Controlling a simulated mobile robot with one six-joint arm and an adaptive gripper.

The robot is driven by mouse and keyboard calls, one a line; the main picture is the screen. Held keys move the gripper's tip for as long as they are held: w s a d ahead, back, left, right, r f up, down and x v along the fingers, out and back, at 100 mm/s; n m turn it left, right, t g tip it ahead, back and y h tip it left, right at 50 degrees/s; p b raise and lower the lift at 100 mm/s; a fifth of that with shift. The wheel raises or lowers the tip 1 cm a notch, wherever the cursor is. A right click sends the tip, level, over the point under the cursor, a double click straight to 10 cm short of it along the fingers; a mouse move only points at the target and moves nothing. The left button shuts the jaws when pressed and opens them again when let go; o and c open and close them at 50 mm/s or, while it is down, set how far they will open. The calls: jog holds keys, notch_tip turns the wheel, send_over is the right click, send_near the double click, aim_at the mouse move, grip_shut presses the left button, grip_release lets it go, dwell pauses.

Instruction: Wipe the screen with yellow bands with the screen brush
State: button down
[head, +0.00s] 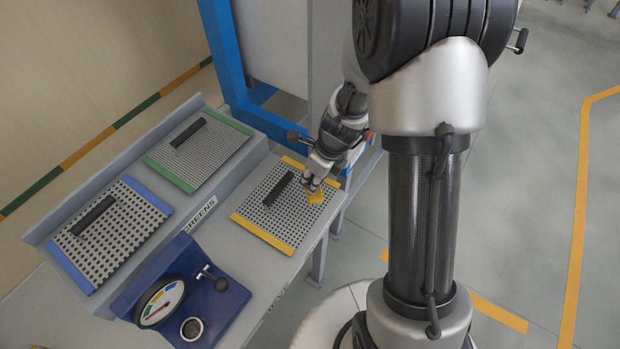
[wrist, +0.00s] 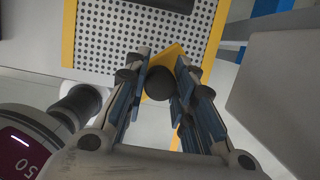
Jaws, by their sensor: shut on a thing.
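The screen with yellow bands (head: 262,234) lies on the grey bench, a perforated plate with a black bar handle (head: 278,188) on it. In the wrist view its holes and yellow bands (wrist: 68,35) fill the top. My gripper (head: 313,182) is over its right edge. In the wrist view my gripper (wrist: 161,72) is shut on the round black handle of the screen brush (wrist: 159,84). The brush's yellow head (head: 316,196) is at the screen's right side. Whether its underside touches the screen is hidden.
A green-banded screen (head: 205,165) and a blue-banded screen (head: 125,230) rest on the sloped rack at left. A blue box with a dial (head: 165,300) stands at the bench's front. A blue frame post (head: 225,55) rises behind the bench.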

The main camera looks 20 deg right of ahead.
jog(key=shift+r+p, duration=0.75)
jog(key=shift+r, duration=0.3)
